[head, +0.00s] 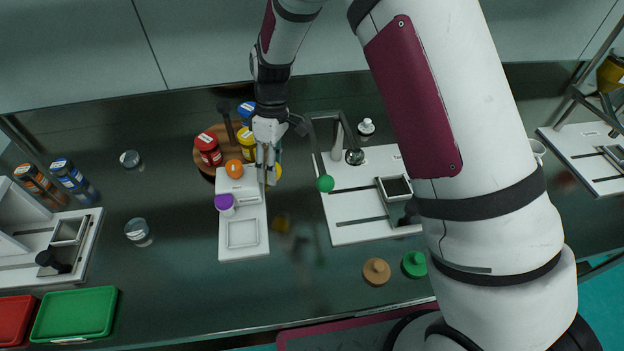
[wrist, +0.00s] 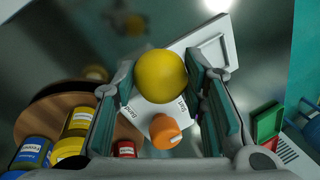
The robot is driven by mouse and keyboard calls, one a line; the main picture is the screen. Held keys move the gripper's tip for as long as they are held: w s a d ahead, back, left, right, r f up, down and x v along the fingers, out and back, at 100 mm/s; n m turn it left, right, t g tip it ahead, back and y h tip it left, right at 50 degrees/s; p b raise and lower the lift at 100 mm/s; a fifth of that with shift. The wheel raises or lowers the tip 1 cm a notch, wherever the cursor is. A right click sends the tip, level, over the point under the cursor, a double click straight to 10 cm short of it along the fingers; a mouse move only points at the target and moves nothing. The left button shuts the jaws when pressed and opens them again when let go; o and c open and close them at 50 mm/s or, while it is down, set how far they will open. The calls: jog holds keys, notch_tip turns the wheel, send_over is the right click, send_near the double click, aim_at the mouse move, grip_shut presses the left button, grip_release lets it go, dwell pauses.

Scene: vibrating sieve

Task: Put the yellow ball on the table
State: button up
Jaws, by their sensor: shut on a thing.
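The yellow ball (wrist: 160,76) is between the two fingers of my gripper (wrist: 160,85) in the wrist view, close to the fingertips. In the head view, my gripper (head: 267,168) is over the right edge of a white scale-like device (head: 242,240), and only a small part of the ball (head: 279,170) shows beside the fingers. The ball is held above the dark, shiny table (head: 180,265). A blurred yellow patch on the table looks like its reflection.
A wooden round stand (head: 203,163) with several jars is behind. The front middle table is clear.

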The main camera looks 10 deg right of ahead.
aim_at(276, 203)
jog(key=b+x, duration=0.1)
jog(key=x, duration=0.2)
jog(key=w+b+x, duration=0.1)
jog(key=x, duration=0.2)
jog(key=w+d+b+x, duration=0.1)
jog(key=x, duration=0.2)
jog(key=shift+s+f, duration=0.1)
jog(key=shift+f, duration=0.45)
jog(key=shift+f, duration=0.2)
jog(key=o, duration=1.2)
jog(key=shift+p+v, duration=0.7)
jog(key=shift+v, duration=3.3)
